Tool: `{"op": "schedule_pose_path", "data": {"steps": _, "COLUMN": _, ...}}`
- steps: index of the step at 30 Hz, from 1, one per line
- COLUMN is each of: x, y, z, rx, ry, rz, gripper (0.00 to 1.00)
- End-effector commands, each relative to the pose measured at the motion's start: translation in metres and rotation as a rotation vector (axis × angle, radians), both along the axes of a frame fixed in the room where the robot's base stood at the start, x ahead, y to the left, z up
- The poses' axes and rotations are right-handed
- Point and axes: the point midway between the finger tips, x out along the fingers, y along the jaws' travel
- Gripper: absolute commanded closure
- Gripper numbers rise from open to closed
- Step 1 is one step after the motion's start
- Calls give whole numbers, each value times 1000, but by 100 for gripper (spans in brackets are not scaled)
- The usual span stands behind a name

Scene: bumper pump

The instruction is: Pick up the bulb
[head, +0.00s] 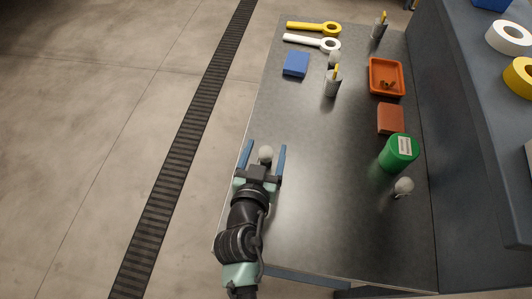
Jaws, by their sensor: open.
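A pale round bulb (265,153) shows between the two blue fingers of my gripper (266,147), near the table's left edge. The fingers are spread on either side of it, with space visible at both sides. I cannot tell whether the bulb touches the palm, and its lower part is hidden. A second bulb (404,186) stands at the right, beside the green canister (396,153). A third pale, bulb-like thing (335,59) is at the back, partly hidden by a grey cup (332,86).
The grey table (330,220) is clear at its front and middle. A blue block (296,64), yellow wrench (312,28), white wrench (308,43), orange tray (371,78) and red-brown block (390,119) lie farther back. A raised shelf (450,100) borders the right side.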

Motion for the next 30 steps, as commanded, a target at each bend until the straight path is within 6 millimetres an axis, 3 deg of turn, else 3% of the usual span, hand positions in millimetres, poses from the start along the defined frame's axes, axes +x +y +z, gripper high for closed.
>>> {"op": "schedule_pose_path", "data": {"steps": 9, "x": 35, "y": -6, "z": -16, "rx": -1, "ry": -2, "rz": -1, "gripper": 22}}
{"op": "schedule_pose_path", "data": {"steps": 20, "x": 42, "y": -7, "z": -20, "rx": 0, "ry": -1, "rz": 0, "gripper": 22}}
{"op": "schedule_pose_path", "data": {"steps": 30, "x": 42, "y": -7, "z": -20, "rx": 0, "ry": -1, "rz": 0, "gripper": 82}}
